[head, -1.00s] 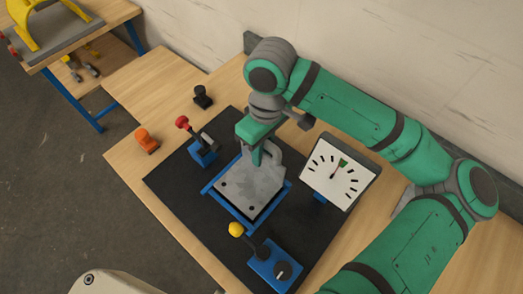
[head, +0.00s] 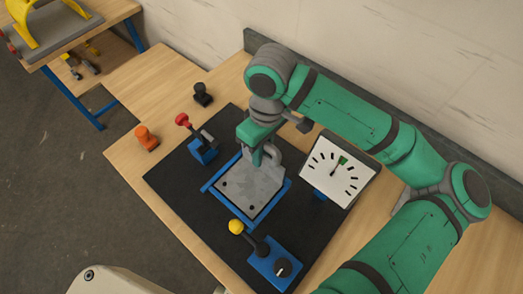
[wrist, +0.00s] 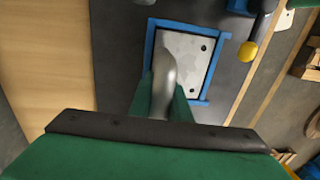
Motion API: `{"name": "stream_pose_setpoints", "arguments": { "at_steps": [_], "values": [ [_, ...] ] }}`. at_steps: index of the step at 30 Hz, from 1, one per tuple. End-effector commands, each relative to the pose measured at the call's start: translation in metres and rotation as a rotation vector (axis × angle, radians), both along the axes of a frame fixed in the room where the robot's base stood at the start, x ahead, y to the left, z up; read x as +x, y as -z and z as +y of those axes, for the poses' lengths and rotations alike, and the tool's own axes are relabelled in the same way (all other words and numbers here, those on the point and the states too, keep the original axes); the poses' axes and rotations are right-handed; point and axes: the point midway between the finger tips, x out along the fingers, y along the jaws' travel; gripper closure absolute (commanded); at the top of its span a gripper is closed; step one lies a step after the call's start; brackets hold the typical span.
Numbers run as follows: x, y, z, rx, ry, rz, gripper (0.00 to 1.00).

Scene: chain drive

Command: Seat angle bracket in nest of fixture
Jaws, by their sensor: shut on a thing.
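The grey metal angle bracket (head: 252,190) lies with its flat plate, which has small dark holes, inside the blue-edged nest of the fixture (head: 229,206). Its curved upright part stands at the back. My gripper (head: 259,155) is shut on that upright part from above. In the wrist view the bracket plate (wrist: 188,60) lies within the blue frame (wrist: 206,102), with a dark gap along its right edge. My gripper's green fingers (wrist: 163,98) flank the grey upright. The far side of the nest is partly hidden, and I cannot tell whether the plate is fully down.
A red-knobbed clamp (head: 203,148) and a yellow-knobbed clamp (head: 264,250) flank the nest on the black mat (head: 172,181). A dial gauge (head: 340,172) stands close on the right. Orange (head: 147,138) and black (head: 203,95) knobbed objects rest on the wooden bench.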

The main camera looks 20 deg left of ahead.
Motion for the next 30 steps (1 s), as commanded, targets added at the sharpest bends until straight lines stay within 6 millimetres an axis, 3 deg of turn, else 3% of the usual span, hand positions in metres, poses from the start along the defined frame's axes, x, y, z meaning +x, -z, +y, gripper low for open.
{"name": "stream_pose_setpoints", "arguments": {
  "at_steps": [6, 7, 9, 20, 23, 30],
  "values": [
    [0.0, 0.003, 0.0, 0.001, 0.0, -0.001, 1.0],
    [0.0, 0.003, 0.0, 0.001, 0.0, -0.001, 0.78],
    [0.0, 0.003, 0.0, 0.001, 0.0, -0.001, 0.62],
    [0.0, 0.001, 0.0, -0.001, 0.0, -0.001, 0.61],
    [0.002, -0.008, 0.0, -0.001, 0.001, -0.002, 0.61],
    [0.005, -0.051, -0.001, 0.0, -0.001, -0.003, 0.61]
  ]
}}
